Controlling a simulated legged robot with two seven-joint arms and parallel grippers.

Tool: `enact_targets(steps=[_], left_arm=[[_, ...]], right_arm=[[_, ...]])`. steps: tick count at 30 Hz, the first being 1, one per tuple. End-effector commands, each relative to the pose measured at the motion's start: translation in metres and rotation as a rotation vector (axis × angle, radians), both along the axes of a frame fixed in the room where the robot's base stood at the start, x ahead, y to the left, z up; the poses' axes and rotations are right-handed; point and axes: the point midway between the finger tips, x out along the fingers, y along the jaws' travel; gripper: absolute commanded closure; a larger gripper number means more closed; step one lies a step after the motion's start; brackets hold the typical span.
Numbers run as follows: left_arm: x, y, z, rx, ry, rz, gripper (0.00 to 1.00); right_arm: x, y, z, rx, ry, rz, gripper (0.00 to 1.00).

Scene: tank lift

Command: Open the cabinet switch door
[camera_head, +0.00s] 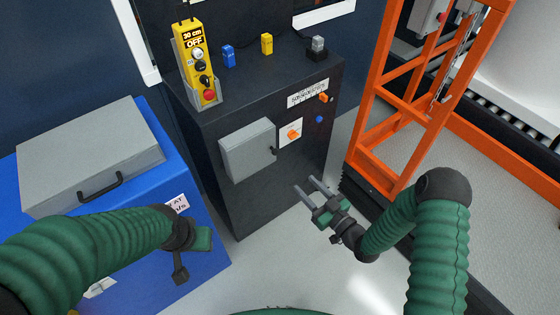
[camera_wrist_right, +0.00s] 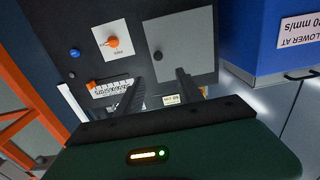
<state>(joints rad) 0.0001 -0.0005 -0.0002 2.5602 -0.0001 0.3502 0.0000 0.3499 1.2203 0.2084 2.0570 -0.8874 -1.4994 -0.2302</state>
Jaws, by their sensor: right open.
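The black cabinet (camera_head: 235,205) stands in the middle of the head view. A small grey switch door (camera_head: 245,152) is on its front face and looks shut, with a dark handle (camera_head: 274,151) at its right edge. In the right wrist view the switch door (camera_wrist_right: 190,40) and its round dark handle (camera_wrist_right: 157,56) lie beyond the fingers. My right gripper (camera_head: 304,188) is open and empty, below and right of the door, apart from it. My left gripper (camera_head: 180,272) is at lower left, in front of the blue box; its jaw opening is unclear.
An orange rotary switch (camera_head: 293,134) on a white plate and a blue button (camera_head: 319,119) are right of the door. A yellow control pendant (camera_head: 194,62) stands on top. A blue box (camera_head: 205,245) with a grey case (camera_head: 85,155) is left; an orange frame (camera_head: 368,163) is right.

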Motion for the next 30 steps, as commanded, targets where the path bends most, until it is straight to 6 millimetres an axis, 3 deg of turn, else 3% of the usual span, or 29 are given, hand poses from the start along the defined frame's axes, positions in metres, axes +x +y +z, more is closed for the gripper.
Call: enact_targets(steps=[15,21,30], left_arm=[[0.0,0.0,-0.022,0.0,0.0,-0.001,0.64],[0.0,0.0,-0.026,0.0,0.0,0.0,0.64],[0.0,0.0,-0.025,0.0,0.0,0.0,0.64]], right_arm=[[0.105,0.07,-0.002,0.007,0.001,-0.001,0.56],[0.125,0.085,-0.001,0.005,0.005,-0.001,0.56],[0.127,0.085,0.0,0.006,0.006,-0.002,0.58]])
